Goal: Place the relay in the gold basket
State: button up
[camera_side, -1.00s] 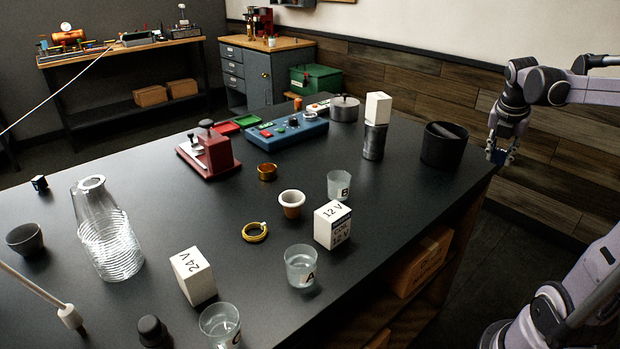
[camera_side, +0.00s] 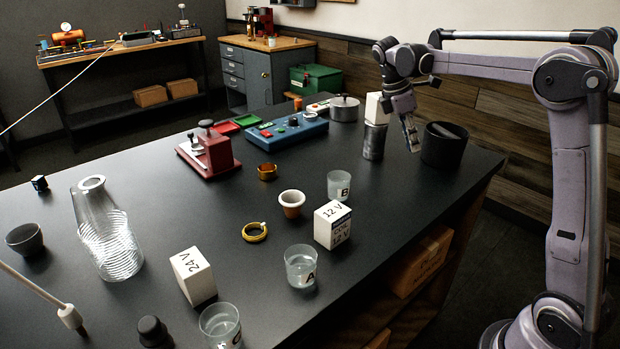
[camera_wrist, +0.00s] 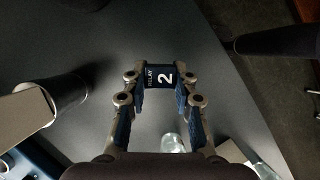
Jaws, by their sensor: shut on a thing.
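My gripper (camera_side: 411,143) is above the right part of the black table, between a metal can and a black cylinder. In the wrist view, my gripper (camera_wrist: 160,82) is shut on a dark blue relay (camera_wrist: 160,76) marked "RELAY 2". The relay is hard to make out in the side view. A similar small dark cube (camera_side: 40,183) lies at the table's left.
The metal can (camera_side: 374,142) with a white box (camera_side: 377,108) on top and the black cylinder (camera_side: 444,146) flank my gripper. Beaker B (camera_side: 339,185), a white-rimmed cup (camera_side: 291,203) and a gold ring (camera_side: 255,232) are near the basket.

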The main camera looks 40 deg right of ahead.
jog(key=w+a+f+m+g+y, duration=0.15)
jog(key=w+a+m, duration=0.35)
jog(key=a, duration=0.6)
jog(key=w+a+f+m+y, duration=0.2)
jog(key=w+a+m, duration=0.35)
jog(key=a, duration=0.65)
notch_tip(320, 180, up, 2)
jog(key=n+t+h, duration=0.4)
jog(key=n+t, duration=0.2)
jog(key=n, duration=1.7)
send_over(323, 160)
jog(key=a, duration=0.2)
jog(key=shift+s+d+f, duration=0.1)
jog(key=shift+s+f, duration=0.05)
jog(key=shift+f, duration=2.3)
jog(key=shift+s+d+f, duration=0.1)
jog(key=shift+s+f, duration=0.05)
jog(key=shift+f, duration=2.25)
jog(key=shift+f, duration=0.15)
jog(key=o, duration=1)
jog(key=shift+o, duration=0.2)
